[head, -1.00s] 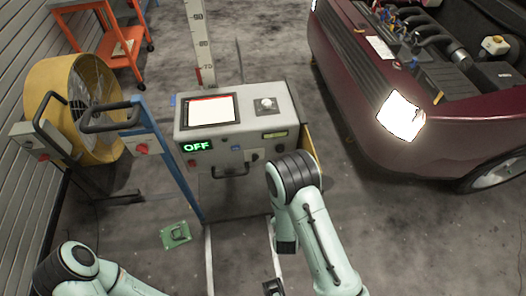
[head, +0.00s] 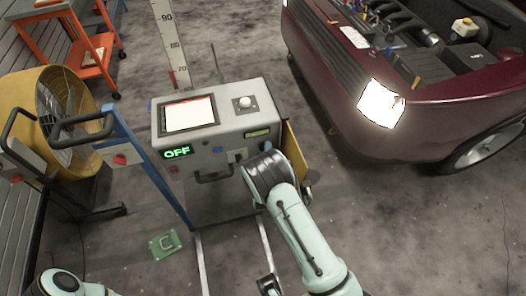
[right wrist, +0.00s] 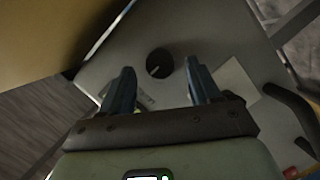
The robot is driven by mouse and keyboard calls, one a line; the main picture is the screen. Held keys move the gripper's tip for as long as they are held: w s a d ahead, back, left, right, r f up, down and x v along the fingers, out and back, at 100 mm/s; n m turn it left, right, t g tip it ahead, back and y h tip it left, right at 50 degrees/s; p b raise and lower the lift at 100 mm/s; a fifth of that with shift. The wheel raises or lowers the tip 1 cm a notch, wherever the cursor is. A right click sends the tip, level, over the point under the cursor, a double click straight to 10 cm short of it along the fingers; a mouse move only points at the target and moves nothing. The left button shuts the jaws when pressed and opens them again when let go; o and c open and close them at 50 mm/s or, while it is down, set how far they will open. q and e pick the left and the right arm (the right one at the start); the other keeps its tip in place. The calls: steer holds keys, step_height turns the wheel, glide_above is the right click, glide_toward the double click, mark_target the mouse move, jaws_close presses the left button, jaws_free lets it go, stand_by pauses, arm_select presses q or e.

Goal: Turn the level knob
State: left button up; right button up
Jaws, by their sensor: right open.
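A black round knob (right wrist: 160,63) with a pale pointer line sits on the grey front panel (right wrist: 215,35) in the right wrist view. My right gripper (right wrist: 160,76) is open, its two blue-grey fingers on either side of the line to the knob, with nothing held. The knob appears just beyond the fingertips; I see no contact. In the head view, the grey control box (head: 225,125) has a green OFF display, and my right arm reaches its lower right front. The right gripper is mostly hidden by the arm there. My left gripper is outside the view.
A pale knob (head: 244,103) and a screen (head: 190,114) are on the box top. A black handle (right wrist: 290,112) is beside the gripper. A yellow fan (head: 60,120) stands left, a maroon car (head: 400,120) right. Open floor lies between box and car.

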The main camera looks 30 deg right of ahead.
steer(key=shift+w+d+f, duration=0.15)
steer(key=shift+w+d, duration=0.1)
steer(key=shift+w, duration=0.25)
steer(key=c, duration=1)
steer(key=shift+c, duration=0.2)
